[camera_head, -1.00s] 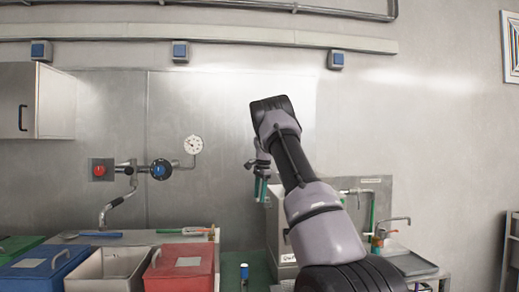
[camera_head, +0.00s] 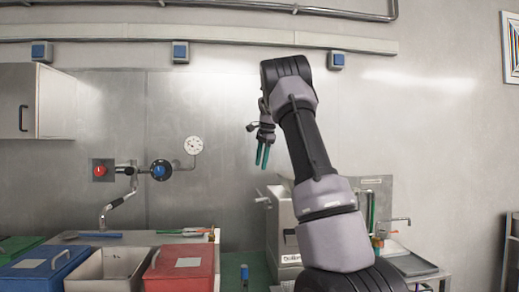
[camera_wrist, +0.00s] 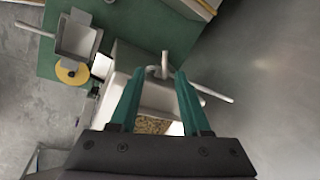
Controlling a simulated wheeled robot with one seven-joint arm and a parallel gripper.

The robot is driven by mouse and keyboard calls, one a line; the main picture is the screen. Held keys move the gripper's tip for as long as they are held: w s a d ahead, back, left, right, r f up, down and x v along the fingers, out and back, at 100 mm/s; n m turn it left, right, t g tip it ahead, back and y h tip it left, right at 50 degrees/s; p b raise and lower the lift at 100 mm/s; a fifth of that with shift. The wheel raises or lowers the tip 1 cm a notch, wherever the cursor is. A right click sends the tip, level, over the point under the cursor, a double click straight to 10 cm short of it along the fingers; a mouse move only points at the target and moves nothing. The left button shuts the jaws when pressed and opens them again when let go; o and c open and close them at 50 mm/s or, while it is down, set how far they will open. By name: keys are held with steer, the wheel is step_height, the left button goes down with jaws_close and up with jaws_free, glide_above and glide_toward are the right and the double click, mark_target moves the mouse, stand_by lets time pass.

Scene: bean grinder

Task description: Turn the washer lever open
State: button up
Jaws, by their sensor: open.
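My gripper (camera_head: 262,157) is open and empty, its green fingers pointing down above a grey box-shaped machine (camera_head: 285,232) right of centre in the head view. In the wrist view my gripper (camera_wrist: 158,74) is above a light-coloured machine body (camera_wrist: 160,96). A metal fitting (camera_wrist: 160,62) shows just beyond the fingertips. A thin metal rod (camera_wrist: 212,92) sticks out to the right of the fingers, apart from them. I cannot tell for sure which part is the washer lever. A tap (camera_head: 396,220) stands at the right in the head view; my arm hides part of the machine area.
A red box (camera_head: 180,268), an open beige bin (camera_head: 105,272) and a blue box (camera_head: 40,272) stand at the front left. A pipe with a red knob (camera_head: 100,170) and a blue knob (camera_head: 159,170) is on the wall. The air left of my gripper is clear.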

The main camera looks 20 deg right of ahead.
steer(key=s+a+r+n+t, duration=0.1)
steer(key=s+a+r, duration=0.1)
steer(key=s+a, duration=0.2)
steer(key=s+a+r+n+y, duration=0.1)
steer(key=s+a+r+n, duration=0.1)
steer(key=s, duration=0.9)
steer(key=shift+s+a+r+t+y, duration=0.2)
steer(key=shift+a+r+t+y, duration=0.15)
steer(key=shift+a+r, duration=0.5)
steer(key=shift+w+d+n, duration=0.1)
steer(key=shift+w+n, duration=0.2)
jaws_close()
steer(key=n+h, duration=0.2)
steer(key=n, duration=1.3)
glide_above(261, 200)
steer(key=w+a, duration=0.1)
steer(key=w, duration=0.1)
step_height(261, 200, down, 10)
steer(key=s+x, duration=0.1)
steer(key=x, duration=1)
steer(key=shift+s+d+f+g+y, duration=0.1)
steer(key=shift+s+f+g, duration=0.05)
steer(key=shift+s, duration=0.5)
steer(key=shift+s+d+f+g+y, duration=0.1)
steer(key=shift+s+g, duration=0.05)
steer(key=shift+s, duration=0.45)
steer(key=shift+s+d+f+g+y, duration=0.1)
steer(key=shift+s+f+g, duration=0.05)
steer(key=shift+s, duration=0.5)
